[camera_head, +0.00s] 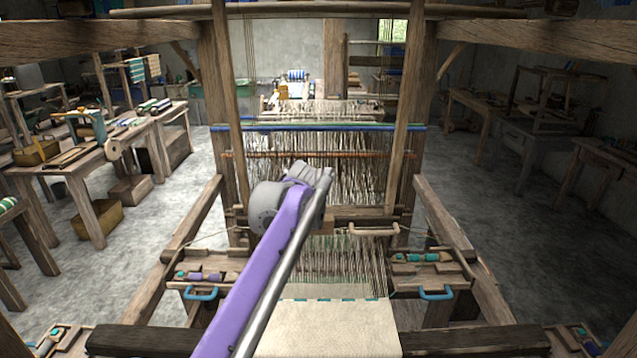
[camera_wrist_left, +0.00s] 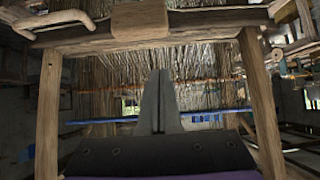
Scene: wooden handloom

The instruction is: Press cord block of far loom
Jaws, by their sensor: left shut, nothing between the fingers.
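The wooden loom (camera_head: 415,100) stands ahead, its upright posts and hanging warp threads behind my gripper. A small light wood block (camera_head: 332,227) sits mid-way on its crossbar, partly hidden by my arm. It also shows at the top of the left wrist view (camera_wrist_left: 140,18), where the scene looks upside down. I cannot tell for sure that this is the cord block. My left gripper (camera_head: 325,174) is over the middle of the loom, in front of the threads. Its fingers are shut together with nothing between them, as the left wrist view shows (camera_wrist_left: 158,76). My right gripper is out of view.
A curved wooden handle (camera_head: 373,230) sits right of the block. White cloth (camera_head: 325,335) lies in front. Side trays with blue handles (camera_head: 201,293) flank the loom at left and right (camera_head: 435,293). Workbenches stand along both walls, with open floor (camera_head: 520,240) between.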

